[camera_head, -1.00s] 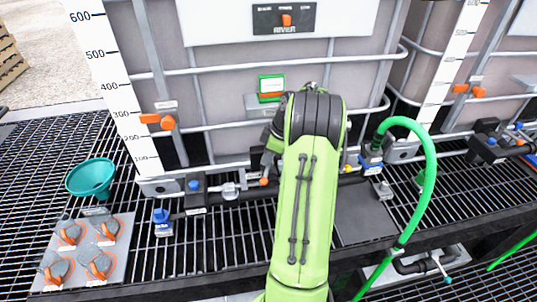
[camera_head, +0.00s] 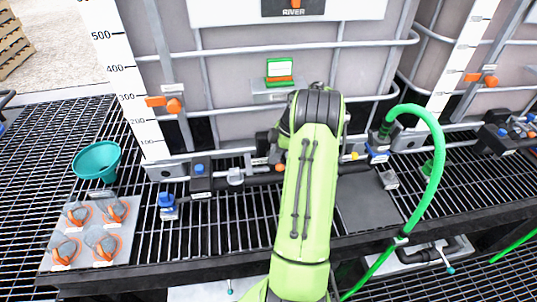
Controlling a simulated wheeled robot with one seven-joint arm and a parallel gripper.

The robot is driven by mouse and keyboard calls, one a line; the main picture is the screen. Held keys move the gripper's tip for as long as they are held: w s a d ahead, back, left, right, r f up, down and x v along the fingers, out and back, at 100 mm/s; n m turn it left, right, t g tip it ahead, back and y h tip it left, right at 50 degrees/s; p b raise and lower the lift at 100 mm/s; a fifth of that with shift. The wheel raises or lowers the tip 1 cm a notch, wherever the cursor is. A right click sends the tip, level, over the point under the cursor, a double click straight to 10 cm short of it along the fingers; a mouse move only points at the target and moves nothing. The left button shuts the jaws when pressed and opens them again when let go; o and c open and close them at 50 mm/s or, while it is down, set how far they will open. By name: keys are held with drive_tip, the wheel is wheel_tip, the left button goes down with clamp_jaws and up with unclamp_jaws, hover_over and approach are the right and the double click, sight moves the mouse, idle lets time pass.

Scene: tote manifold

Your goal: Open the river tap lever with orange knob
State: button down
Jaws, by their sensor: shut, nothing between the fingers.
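The tank in the middle bears a sign reading RIVER (camera_head: 293,10). Low in front of it runs a dark pipe (camera_head: 217,183) with a blue-topped fitting (camera_head: 199,170) and a grey valve piece (camera_head: 235,177). An orange knob (camera_head: 280,168) shows at the left edge of my green arm, beside this pipe. My arm covers the pipe to the right of the knob. The dark end of my arm, with my gripper (camera_head: 274,145), shows only in part just above the knob. The fingertips are mostly hidden, so I cannot tell whether they touch the knob or lever.
A teal funnel (camera_head: 96,161) and a board of orange-ringed caps (camera_head: 124,238) are at left. Another tank with an orange tag (camera_head: 482,79) stands at right.

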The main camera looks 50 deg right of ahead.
drive_tip(key=shift+s+d+n, duration=0.15)
drive_tip(key=shift+n, duration=0.15)
drive_tip(key=shift+r, duration=0.15)
drive_tip(key=p+v, duration=0.1)
drive_tip(key=v, duration=0.6)
drive_tip(key=shift+r+p, duration=0.15)
drive_tip(key=shift+p, duration=0.15)
